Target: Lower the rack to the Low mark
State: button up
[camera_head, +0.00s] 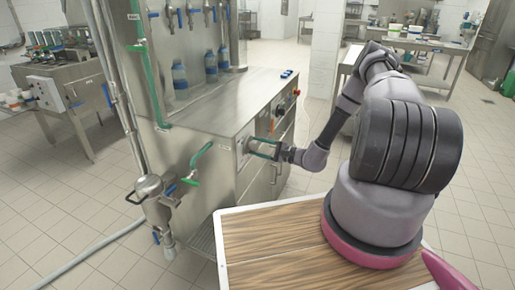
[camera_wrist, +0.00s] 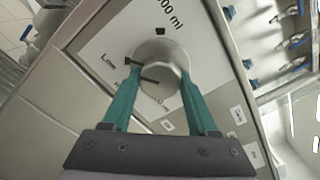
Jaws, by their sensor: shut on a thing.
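My gripper (camera_head: 262,150) reaches the front panel of the steel filling machine (camera_head: 215,120). In the wrist view, its two teal fingers (camera_wrist: 160,76) are closed on the sides of a round pale knob (camera_wrist: 163,52). The white dial plate (camera_wrist: 105,45) around it carries a "Low" label (camera_wrist: 108,60) at the left and a label ending in "00 ml" at the top. Black ticks stand beside both. A dark line at the knob's lower left lies just below the Low tick. Lower lettering is partly hidden and blurred. I cannot clearly make out the rack.
Blue-tinted bottles (camera_head: 180,76) stand below the taps (camera_head: 191,18) on the machine. A valve with a green handle (camera_head: 198,160) sticks out at the machine's near end. A wooden-topped surface (camera_head: 265,240) lies in front. Tiled floor is open at the left and right.

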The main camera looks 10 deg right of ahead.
jog(key=shift+f+n, duration=0.1)
jog(key=shift+n, duration=1.3)
jog(key=o, duration=1.4)
jog(key=shift+c, duration=0.2)
jog(key=v, duration=1)
jog(key=shift+s+d, duration=0.25)
jog(key=shift+d, duration=0.05)
